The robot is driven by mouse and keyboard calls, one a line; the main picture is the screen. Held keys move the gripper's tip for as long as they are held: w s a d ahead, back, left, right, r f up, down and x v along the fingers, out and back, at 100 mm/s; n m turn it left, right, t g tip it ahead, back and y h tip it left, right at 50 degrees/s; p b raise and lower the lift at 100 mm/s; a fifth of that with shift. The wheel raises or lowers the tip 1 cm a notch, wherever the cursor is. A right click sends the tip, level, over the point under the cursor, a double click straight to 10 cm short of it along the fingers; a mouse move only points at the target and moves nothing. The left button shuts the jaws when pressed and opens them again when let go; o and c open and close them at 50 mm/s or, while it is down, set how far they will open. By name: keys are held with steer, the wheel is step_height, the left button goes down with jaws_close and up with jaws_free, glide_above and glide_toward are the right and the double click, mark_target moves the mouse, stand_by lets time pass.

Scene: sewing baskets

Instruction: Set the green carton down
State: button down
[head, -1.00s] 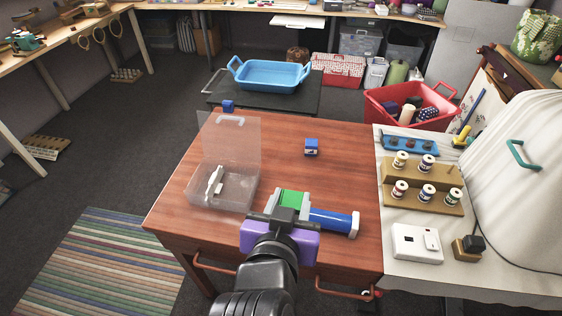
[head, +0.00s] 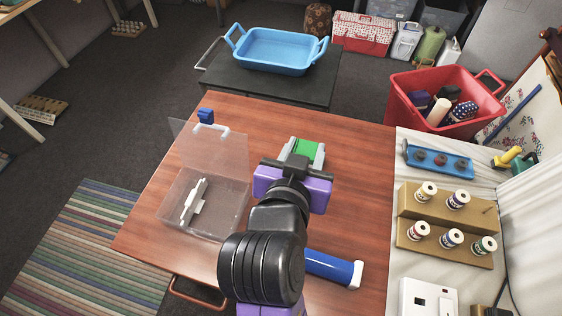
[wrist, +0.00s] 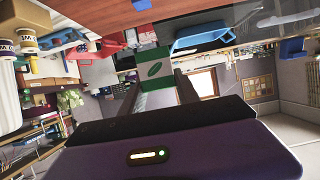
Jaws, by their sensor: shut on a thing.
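The green carton (head: 306,149), with white and a leaf mark on its face in the wrist view (wrist: 155,70), is held between the two grey fingers of my gripper (head: 305,152). My gripper is shut on it over the back middle of the red-brown wooden table (head: 340,190). I cannot tell whether the carton touches the tabletop. My purple gripper body and black arm hide the table just in front of it.
An open clear plastic box (head: 232,205) stands at the left of the table. A blue cylinder (head: 333,267) lies at the front right. Spool stands (head: 445,225) are at the right. Tabletop right of the carton is clear.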

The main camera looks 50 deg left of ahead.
steer(key=shift+w+a+f, duration=0.15)
steer(key=shift+w+f, duration=0.1)
step_height(320, 180, down, 20)
steer(key=shift+r+b, duration=0.25)
steer(key=shift+b, duration=0.7)
steer(key=shift+f, duration=0.15)
steer(key=c, duration=0.9)
jaws_free()
steer(key=shift+s+r, duration=0.1)
steer(key=shift+r, duration=0.15)
steer(key=v, duration=1.1)
steer(key=shift+s+r, duration=0.1)
steer(key=shift+s, duration=0.15)
